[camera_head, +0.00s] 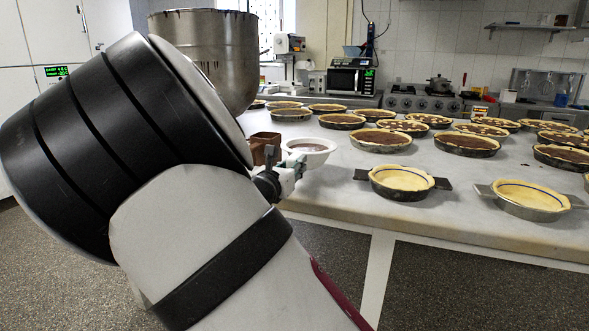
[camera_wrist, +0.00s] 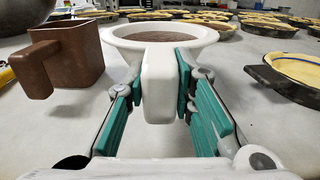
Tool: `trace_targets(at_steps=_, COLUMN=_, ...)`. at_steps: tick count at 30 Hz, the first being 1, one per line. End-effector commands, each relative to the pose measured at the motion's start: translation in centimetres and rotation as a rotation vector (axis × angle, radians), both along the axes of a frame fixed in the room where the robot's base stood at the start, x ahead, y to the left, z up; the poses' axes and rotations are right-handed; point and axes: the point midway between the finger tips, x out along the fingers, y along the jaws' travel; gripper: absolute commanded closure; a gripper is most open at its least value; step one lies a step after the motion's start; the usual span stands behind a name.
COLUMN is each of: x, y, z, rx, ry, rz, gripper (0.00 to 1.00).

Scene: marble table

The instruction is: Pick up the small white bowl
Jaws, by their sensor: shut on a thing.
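The small white bowl (camera_head: 311,146) stands near the left end of the table in the head view, with brown contents inside. In the wrist view the white bowl (camera_wrist: 206,34) is straight ahead, and a thick white part of it projects toward me. My gripper (camera_wrist: 162,88) has its green pads on both sides of this projecting part and is shut on it. In the head view my gripper (camera_head: 284,178) is at the bowl's near side, partly hidden by my arm. I cannot tell whether the bowl touches the table.
A brown square cup with a handle (camera_wrist: 64,58) stands close left of the bowl. A dark-handled pie pan (camera_head: 401,182) and a grey pan (camera_head: 528,199) are to the right. Several pies fill the back of the marble table (camera_head: 335,205). A large metal pot (camera_head: 207,50) is behind my arm.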

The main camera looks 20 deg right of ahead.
Motion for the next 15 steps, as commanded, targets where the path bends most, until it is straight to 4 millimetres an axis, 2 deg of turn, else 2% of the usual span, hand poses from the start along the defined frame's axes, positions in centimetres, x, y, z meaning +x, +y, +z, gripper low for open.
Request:
trace_targets(at_steps=1, x=0.0, y=-0.1, z=1.2, rx=0.000, ry=-0.005, rz=-0.001, gripper=1.00)
trace_targets(at_steps=3, x=0.0, y=-0.1, z=2.2, rx=0.001, ry=-0.006, rz=-0.001, gripper=1.00)
trace_targets(at_steps=5, x=-1.2, y=0.6, z=1.9, rx=0.000, ry=-0.001, rz=0.001, gripper=1.00)
trace_targets(at_steps=15, x=-8.7, y=3.9, z=2.7, rx=0.000, ry=0.000, rz=0.003, gripper=1.00)
